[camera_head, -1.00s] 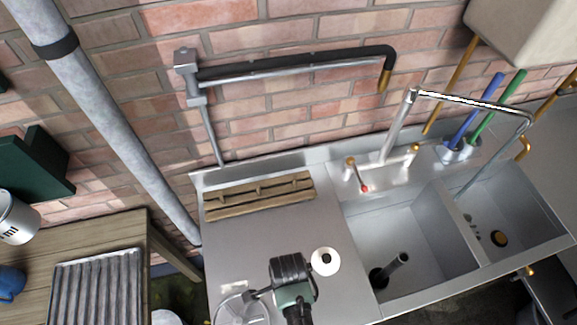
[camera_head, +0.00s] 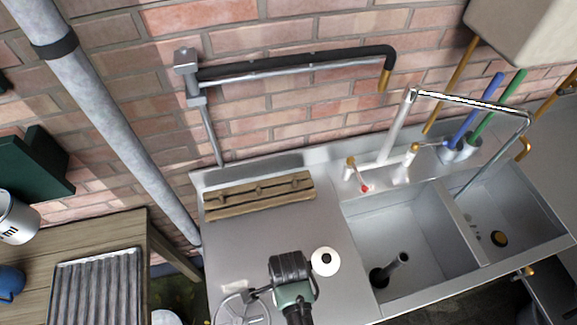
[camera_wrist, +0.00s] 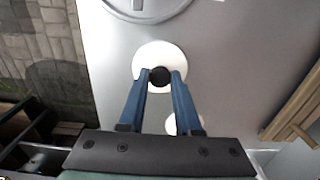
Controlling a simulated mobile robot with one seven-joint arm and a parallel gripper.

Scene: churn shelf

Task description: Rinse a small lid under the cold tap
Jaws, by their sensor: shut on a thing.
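In the wrist view, a small white round lid (camera_wrist: 145,56) with a black knob sits at my fingertips. My gripper (camera_wrist: 161,76) is shut on that knob from both sides. In the head view my gripper (camera_head: 252,296) is low over the steel drainer, and I cannot clearly make out the held lid there. The cold tap cannot be told for sure. The sink has a long swivel spout (camera_head: 475,101), a red-marked valve (camera_head: 359,178) and a second brass valve (camera_head: 412,153). No water is seen.
A white disc with a dark centre (camera_head: 325,262) lies right of my gripper. A larger round metal lid (camera_head: 232,312) lies left. A wooden rack (camera_head: 260,195) stands at the drainer's back. Two basins lie right; the left basin (camera_head: 375,235) holds an upright pipe.

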